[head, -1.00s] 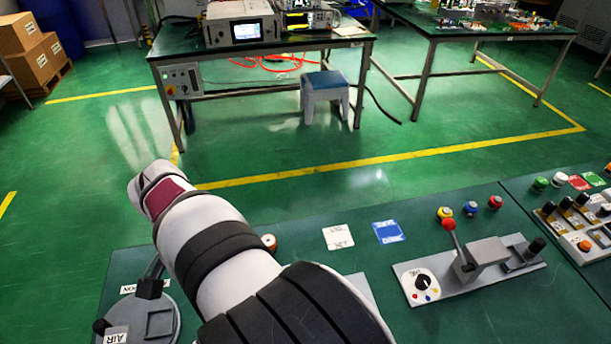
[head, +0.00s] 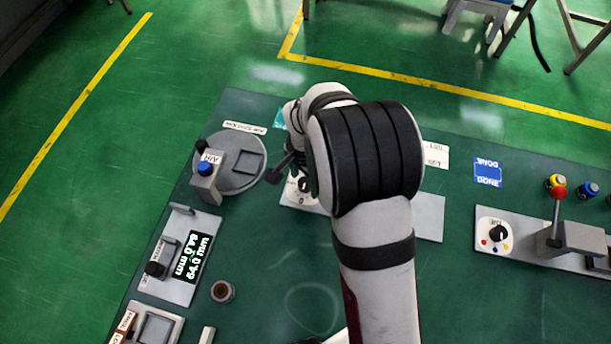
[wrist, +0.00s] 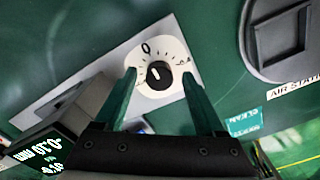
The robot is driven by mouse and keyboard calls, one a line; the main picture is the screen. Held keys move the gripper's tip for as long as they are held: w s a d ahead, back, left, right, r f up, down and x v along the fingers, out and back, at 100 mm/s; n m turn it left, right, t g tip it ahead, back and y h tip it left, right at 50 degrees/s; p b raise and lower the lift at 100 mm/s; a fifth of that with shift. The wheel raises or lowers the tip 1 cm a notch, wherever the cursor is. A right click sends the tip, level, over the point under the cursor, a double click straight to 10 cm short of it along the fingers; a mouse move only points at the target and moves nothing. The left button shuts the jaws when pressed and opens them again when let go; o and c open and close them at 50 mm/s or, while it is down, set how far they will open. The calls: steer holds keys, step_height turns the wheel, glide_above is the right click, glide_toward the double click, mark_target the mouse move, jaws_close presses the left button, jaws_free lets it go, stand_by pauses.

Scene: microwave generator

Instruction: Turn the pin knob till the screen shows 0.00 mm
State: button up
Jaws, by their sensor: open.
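The pin knob (wrist: 158,75) is a round black knob with a white pointer line on a white dial marked 0, in the wrist view. My gripper (wrist: 159,74) is open, with one green finger on each side of the knob; I cannot tell if they touch it. The screen (wrist: 42,150) at lower left of the wrist view shows green-white digits, upside down, seeming to read about -0.10 mm. In the head view the white dial (head: 300,190) is partly hidden by my arm, and its screen is hidden.
Another screen (head: 193,257), at left in the head view, shows 64.0 mm upside down beside a slider. A round grey AIR STATION base (head: 240,170) stands left of my gripper. A red-topped lever (head: 558,200) stands at right.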

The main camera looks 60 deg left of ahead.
mark_target(305, 182)
steer(key=shift+c, duration=0.2)
jaws_close()
steer(key=n, duration=0.4)
steer(key=shift+n, duration=0.4)
steer(key=shift+o, duration=0.2)
jaws_free()
step_height(305, 182, up, 16)
steer(key=shift+f, duration=0.1)
